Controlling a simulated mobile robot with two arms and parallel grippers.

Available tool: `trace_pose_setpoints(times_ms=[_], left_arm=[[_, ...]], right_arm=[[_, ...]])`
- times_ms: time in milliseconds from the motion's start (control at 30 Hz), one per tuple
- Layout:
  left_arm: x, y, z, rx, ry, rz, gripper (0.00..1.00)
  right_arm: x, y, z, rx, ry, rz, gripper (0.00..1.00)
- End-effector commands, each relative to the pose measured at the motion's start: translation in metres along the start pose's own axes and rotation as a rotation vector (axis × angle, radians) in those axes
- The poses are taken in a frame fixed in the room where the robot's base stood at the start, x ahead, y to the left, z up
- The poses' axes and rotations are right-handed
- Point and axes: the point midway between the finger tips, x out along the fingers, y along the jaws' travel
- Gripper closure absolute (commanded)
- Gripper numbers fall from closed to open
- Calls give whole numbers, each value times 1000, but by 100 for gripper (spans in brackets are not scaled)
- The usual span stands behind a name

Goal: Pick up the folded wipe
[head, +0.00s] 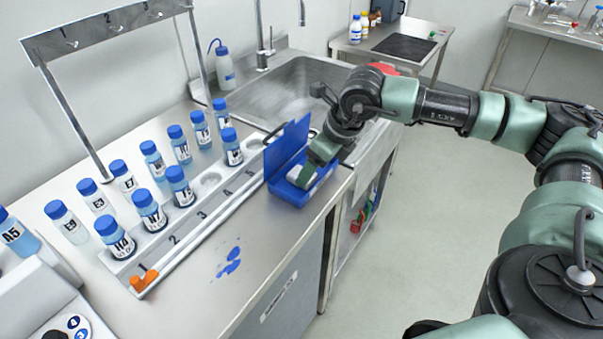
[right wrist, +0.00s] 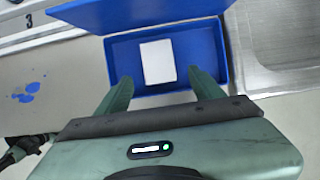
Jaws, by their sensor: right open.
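The folded wipe (right wrist: 158,61) is a small white rectangle lying in an open blue box (right wrist: 218,72). In the head view the wipe (head: 303,174) is partly hidden behind my right gripper (head: 318,168). The blue box (head: 287,193) stands near the counter's front edge, its lid raised at the back left. In the right wrist view my right gripper (right wrist: 161,88) is open, its two fingers pointing into the box. The fingertips are apart, on either side of the wipe's near end, with nothing between them. My left gripper is in neither view.
A white numbered rack (head: 205,222) with several blue-capped bottles stands left of the box. A steel sink (head: 285,92) lies behind it. Blue spill spots (head: 230,262) mark the counter in front of the rack. An orange clip (head: 143,279) sits at the rack's near end.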

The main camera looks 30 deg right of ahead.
Motion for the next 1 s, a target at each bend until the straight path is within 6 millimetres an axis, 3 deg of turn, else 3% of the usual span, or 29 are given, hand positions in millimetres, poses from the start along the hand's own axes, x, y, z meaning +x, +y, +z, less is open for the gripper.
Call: trace_pose_setpoints(times_ms=[200,467,700,1000], left_arm=[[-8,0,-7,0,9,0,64],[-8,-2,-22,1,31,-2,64],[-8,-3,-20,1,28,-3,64],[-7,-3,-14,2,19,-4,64]], right_arm=[[27,0,1,-1,1,0,33],[30,0,1,-1,-1,0,33],[30,0,1,-1,-1,0,96],[28,0,2,-1,-2,-1,97]])
